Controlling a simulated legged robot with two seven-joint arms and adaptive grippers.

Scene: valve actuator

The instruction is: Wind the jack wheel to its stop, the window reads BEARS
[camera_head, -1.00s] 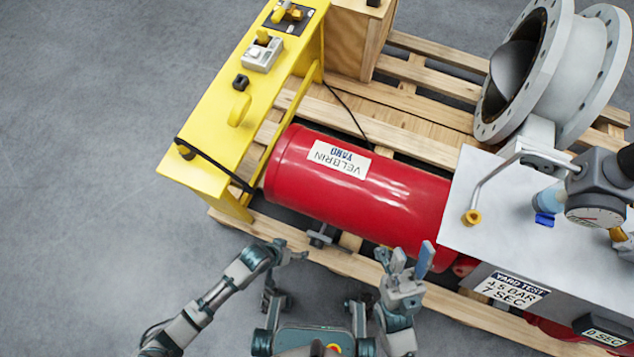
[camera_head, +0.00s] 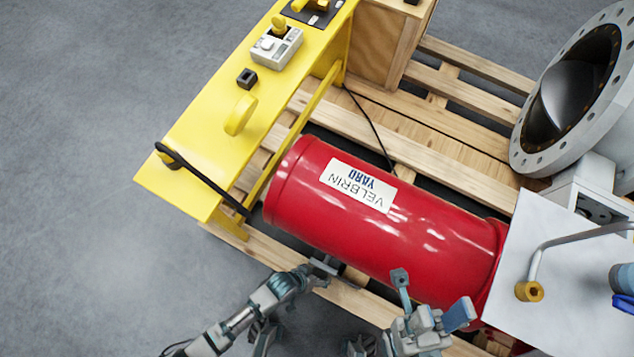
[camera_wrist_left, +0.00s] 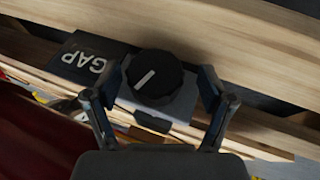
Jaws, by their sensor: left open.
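The jack wheel (camera_wrist_left: 153,77), a round black knob with a white pointer line, sits in the left wrist view beside a dark window plate (camera_wrist_left: 88,60) that reads GAP. My left gripper (camera_wrist_left: 160,85) is open, one finger on each side of the wheel; I cannot tell whether either finger touches it. In the head view my left gripper (camera_head: 318,274) is by the pallet edge below the red cylinder, and the wheel itself cannot be made out there. My right gripper (camera_head: 430,297) is open and empty, in front of the cylinder's right part.
The red cylinder (camera_head: 300,215) lies on a wooden pallet (camera_head: 360,305). A yellow stand (camera_head: 200,150) with a black lever (camera_head: 200,180) is at its left. Grey floor is clear at left.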

